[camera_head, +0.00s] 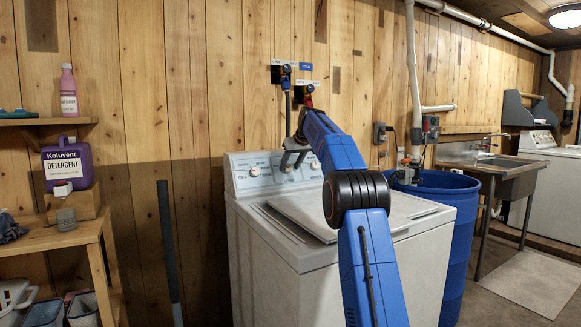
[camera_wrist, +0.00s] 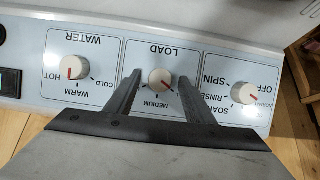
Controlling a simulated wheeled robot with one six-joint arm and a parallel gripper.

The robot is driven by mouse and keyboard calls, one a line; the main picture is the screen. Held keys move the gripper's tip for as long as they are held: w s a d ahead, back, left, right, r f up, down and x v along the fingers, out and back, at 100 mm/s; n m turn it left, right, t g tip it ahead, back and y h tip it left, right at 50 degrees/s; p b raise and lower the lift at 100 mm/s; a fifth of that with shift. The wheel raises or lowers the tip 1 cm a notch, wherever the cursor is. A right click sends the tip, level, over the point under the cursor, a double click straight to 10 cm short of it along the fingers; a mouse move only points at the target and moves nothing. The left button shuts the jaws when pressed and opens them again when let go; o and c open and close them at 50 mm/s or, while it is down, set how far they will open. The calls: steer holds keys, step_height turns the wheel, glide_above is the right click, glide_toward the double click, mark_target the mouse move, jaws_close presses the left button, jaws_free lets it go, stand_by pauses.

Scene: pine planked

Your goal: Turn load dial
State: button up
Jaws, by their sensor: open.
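The load dial (camera_wrist: 161,80) is a pale round knob with a red pointer line on the washer's control panel. It sits in the middle box, whose labels appear upside down in the wrist view, with MEDIUM legible. My gripper (camera_wrist: 159,77) is open, with one dark finger on each side of the dial. Small gaps show between the fingers and the knob; whether the fingertips reach its depth is hard to tell. In the head view my gripper (camera_head: 292,157) is at the panel of the white washer (camera_head: 265,265), partly covering the dial area.
The water dial (camera_wrist: 74,67) and the cycle dial with OFF and SPIN (camera_wrist: 243,93) flank the load dial. Hoses and taps (camera_head: 306,90) are on the wall above. A blue barrel (camera_head: 455,215) stands right of the washer, a wooden shelf with detergent (camera_head: 67,165) at left.

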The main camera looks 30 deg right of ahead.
steer(key=v, duration=1.7)
steer(key=shift+s, duration=0.15)
